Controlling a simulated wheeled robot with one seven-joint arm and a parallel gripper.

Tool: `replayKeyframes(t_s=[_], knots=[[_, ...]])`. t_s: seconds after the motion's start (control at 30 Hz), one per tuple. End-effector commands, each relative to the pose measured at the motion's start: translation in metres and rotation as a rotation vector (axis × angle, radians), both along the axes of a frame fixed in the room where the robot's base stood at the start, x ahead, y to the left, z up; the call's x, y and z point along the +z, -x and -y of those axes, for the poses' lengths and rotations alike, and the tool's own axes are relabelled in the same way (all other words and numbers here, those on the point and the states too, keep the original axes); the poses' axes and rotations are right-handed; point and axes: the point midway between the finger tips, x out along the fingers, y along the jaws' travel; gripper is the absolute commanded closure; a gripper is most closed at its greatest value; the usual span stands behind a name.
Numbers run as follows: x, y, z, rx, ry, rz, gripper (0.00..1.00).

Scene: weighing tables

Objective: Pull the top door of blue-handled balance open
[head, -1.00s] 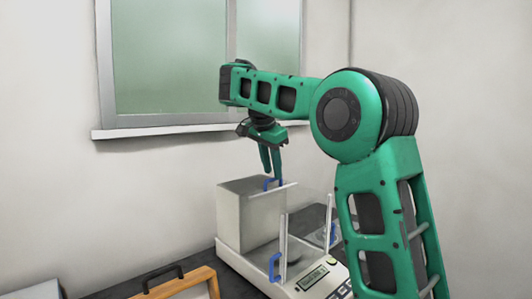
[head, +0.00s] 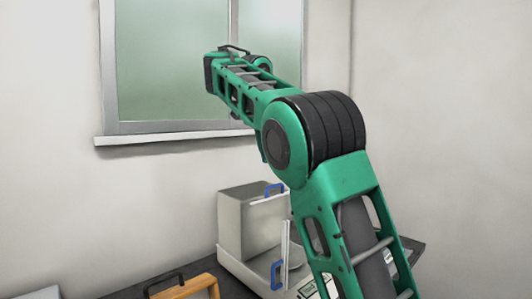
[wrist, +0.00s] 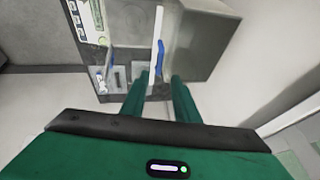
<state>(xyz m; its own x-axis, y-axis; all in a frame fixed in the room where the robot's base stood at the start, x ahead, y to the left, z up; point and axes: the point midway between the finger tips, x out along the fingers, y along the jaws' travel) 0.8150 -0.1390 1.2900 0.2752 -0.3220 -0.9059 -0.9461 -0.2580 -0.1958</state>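The blue-handled balance (head: 241,268) stands on the dark table, with a grey box-shaped housing (head: 240,226) at its back and a clear chamber in front. A blue handle (head: 274,189) stands on top, beside the housing's front edge. It also shows in the wrist view (wrist: 160,58), next to a white strip. A lower blue handle (head: 276,274) is on the chamber's side. My gripper (wrist: 159,88) is above the balance, its two green fingers apart with nothing held between them. How far the clear top door is open, I cannot tell.
A wooden case (head: 190,290) with a black handle stands left of the balance. A window ledge (head: 170,137) runs along the wall behind. My arm covers the right part of the balance in the head view.

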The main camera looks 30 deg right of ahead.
Motion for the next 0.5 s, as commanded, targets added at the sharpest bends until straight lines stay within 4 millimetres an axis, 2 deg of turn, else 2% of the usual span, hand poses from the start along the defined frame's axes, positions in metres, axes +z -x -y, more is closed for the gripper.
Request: replayKeyframes(t_s=[0.5], knots=[[0.018, 0.005, -0.006, -0.001, -0.001, -0.002, 0.72]])
